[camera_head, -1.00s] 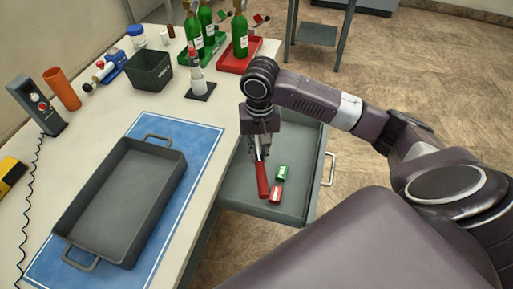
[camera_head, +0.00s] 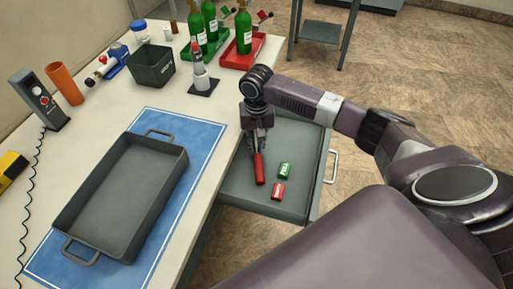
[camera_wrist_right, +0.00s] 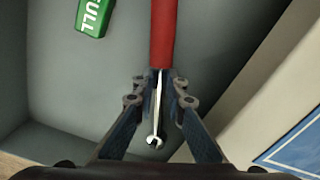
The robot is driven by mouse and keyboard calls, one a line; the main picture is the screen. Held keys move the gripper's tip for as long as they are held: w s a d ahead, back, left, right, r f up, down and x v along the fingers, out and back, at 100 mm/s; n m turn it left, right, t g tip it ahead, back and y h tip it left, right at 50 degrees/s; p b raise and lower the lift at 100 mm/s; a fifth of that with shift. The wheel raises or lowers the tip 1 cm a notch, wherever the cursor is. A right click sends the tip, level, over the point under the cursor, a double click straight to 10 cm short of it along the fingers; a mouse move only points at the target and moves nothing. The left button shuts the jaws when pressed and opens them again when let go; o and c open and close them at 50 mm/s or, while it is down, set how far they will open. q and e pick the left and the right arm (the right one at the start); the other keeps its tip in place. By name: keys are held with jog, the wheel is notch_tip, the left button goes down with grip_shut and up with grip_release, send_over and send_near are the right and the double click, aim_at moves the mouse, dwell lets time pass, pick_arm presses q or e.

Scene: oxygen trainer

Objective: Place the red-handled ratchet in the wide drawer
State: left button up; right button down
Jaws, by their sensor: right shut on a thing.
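The red-handled ratchet (camera_head: 259,169) hangs from my right gripper (camera_head: 257,149), its red handle pointing down over the open wide drawer (camera_head: 238,188). In the right wrist view, the gripper (camera_wrist_right: 161,75) is shut on the ratchet's metal shaft, just beside the red handle (camera_wrist_right: 163,30); the head end (camera_wrist_right: 155,141) lies between the fingers. The grey drawer floor (camera_wrist_right: 60,90) shows beneath. I cannot tell whether the handle touches the floor. My left gripper is not in view.
A green tag (camera_head: 284,171) and a red tag (camera_head: 278,191) lie in the drawer, right of the handle. The worktable edge borders the drawer's left side. A grey tray (camera_head: 122,197) stands on a blue mat (camera_head: 206,143). Green bottles (camera_head: 243,32) stand at the back.

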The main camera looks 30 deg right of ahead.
aim_at(257, 148)
jog(key=shift+w+f, duration=0.15)
jog(key=shift+f, duration=0.45)
jog(key=shift+f, duration=0.1)
jog(key=c, duration=2)
grip_release()
jog(key=shift+o, duration=0.2)
notch_tip(257, 148, up, 12)
jog(key=shift+p, duration=0.3)
